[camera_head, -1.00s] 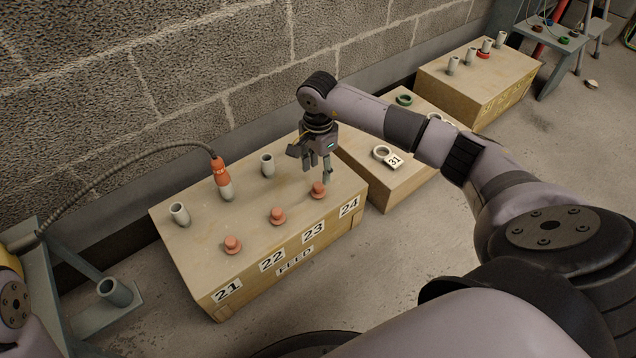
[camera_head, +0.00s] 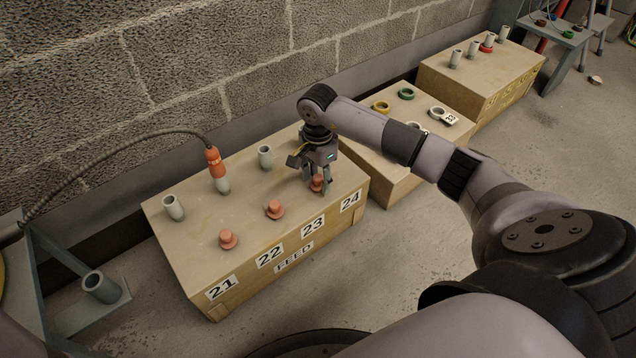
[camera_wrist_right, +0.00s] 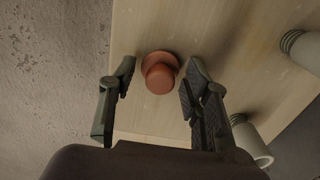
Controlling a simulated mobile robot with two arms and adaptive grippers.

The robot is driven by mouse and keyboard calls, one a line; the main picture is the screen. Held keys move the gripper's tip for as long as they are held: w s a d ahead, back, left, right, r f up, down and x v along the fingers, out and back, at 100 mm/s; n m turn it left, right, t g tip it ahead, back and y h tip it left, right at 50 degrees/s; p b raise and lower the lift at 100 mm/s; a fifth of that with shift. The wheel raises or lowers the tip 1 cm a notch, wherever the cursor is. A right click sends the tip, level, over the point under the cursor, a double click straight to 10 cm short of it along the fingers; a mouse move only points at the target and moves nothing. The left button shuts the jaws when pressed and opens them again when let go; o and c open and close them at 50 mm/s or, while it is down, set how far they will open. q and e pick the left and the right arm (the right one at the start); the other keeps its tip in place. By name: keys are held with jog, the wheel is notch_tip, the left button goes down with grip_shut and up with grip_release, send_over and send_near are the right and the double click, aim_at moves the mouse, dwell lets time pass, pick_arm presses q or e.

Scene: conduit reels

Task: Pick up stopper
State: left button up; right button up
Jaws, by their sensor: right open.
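Orange-red stoppers stand on the wooden box (camera_head: 222,285) marked FEED. The left one (camera_head: 228,239) is above label 21, and the middle one (camera_head: 275,209) is near label 22. My right gripper (camera_head: 318,187) is low over the right-hand stopper (camera_head: 317,183), fingers pointing down on both sides of it. In the right wrist view the gripper (camera_wrist_right: 158,80) is open, with this stopper (camera_wrist_right: 160,72) between and slightly beyond the fingertips. A gap shows on each side. My left gripper is not in view.
Grey pipe stubs (camera_head: 174,208) (camera_head: 265,157) stand along the back of the box. An orange-collared conduit (camera_head: 214,163) sits on one stub. A lower box (camera_head: 385,165) with coloured rings and a farther box (camera_head: 490,85) stand to the right.

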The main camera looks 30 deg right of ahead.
jog(key=c, duration=0.9)
jog(key=shift+c, duration=0.2)
